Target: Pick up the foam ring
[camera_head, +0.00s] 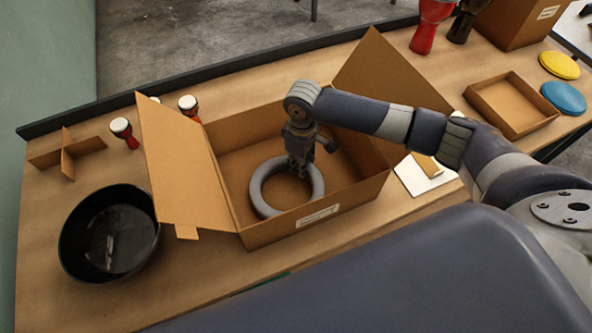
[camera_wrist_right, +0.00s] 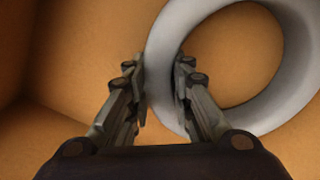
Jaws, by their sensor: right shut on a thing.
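A grey foam ring (camera_head: 257,187) lies inside the open cardboard box (camera_head: 228,222) in the head view, low in the box. My right gripper (camera_head: 298,170) reaches down into the box at the ring's upper right side. In the right wrist view, the two fingers (camera_wrist_right: 160,85) stand on either side of the ring's band (camera_wrist_right: 165,50), one outside and one in the hole. The right gripper is shut on the ring. Whether the ring touches the box floor is hard to tell. My left gripper is not in view.
A black bowl (camera_head: 110,235) stands left of the box, with a cardboard divider (camera_head: 68,155) behind it. Small drums (camera_head: 124,131) stand behind the box's raised left flap (camera_head: 178,165). At the right are a shallow cardboard tray (camera_head: 512,104), yellow (camera_head: 559,65) and blue discs (camera_head: 563,98), and larger drums (camera_head: 428,28).

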